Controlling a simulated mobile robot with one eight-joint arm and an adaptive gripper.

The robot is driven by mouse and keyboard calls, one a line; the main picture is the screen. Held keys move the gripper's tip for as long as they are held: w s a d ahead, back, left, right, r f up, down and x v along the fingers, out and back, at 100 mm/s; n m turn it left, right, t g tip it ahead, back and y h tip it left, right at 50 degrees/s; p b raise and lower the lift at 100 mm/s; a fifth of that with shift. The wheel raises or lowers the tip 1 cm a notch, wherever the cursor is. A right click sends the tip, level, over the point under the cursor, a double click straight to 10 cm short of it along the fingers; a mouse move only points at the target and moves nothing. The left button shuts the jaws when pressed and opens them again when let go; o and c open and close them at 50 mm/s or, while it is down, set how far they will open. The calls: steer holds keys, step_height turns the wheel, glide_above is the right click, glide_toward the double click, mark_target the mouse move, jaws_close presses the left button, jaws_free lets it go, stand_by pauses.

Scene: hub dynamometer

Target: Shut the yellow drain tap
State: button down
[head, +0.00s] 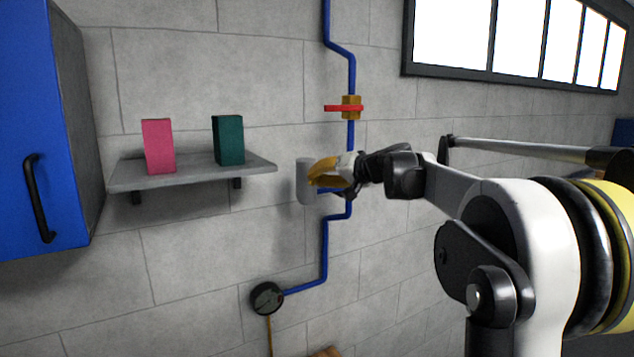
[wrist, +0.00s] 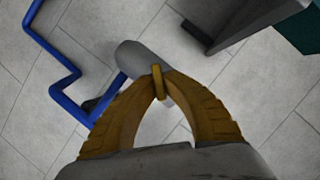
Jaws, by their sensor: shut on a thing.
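The yellow drain tap (wrist: 157,78) shows in the wrist view as a thin yellow lever in front of a grey cylinder (wrist: 140,62). My gripper (wrist: 160,96), with ribbed yellow fingers, is shut on this lever at its fingertips. In the head view my gripper (head: 318,174) is at the grey cylinder (head: 303,182) on the wall, beside the blue pipe. There the fingers hide the lever, and how far it is turned cannot be told.
A red-handled brass valve (head: 350,107) sits on the blue pipe (head: 325,250) above my gripper. A grey shelf (head: 190,176) with a pink box (head: 158,146) and a green box (head: 228,140) is to the left. A round gauge (head: 267,298) is below.

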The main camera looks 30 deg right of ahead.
steer(key=m+y+b, duration=0.1)
steer(key=m+t+b, duration=0.1)
steer(key=m, duration=0.1)
steer(key=shift+d+f+y, duration=0.1)
steer(key=shift+f+y, duration=0.1)
steer(key=shift+y, duration=0.2)
steer(key=m+t+y+b, duration=0.1)
steer(key=m+b, duration=0.1)
steer(key=m, duration=0.1)
steer(key=shift+m, duration=0.7)
steer(key=c, duration=1.5)
jaws_free()
steer(key=shift+w, duration=0.1)
steer(key=v, duration=1.2)
steer(key=shift+f+b, duration=0.25)
steer(key=shift+b, duration=0.1)
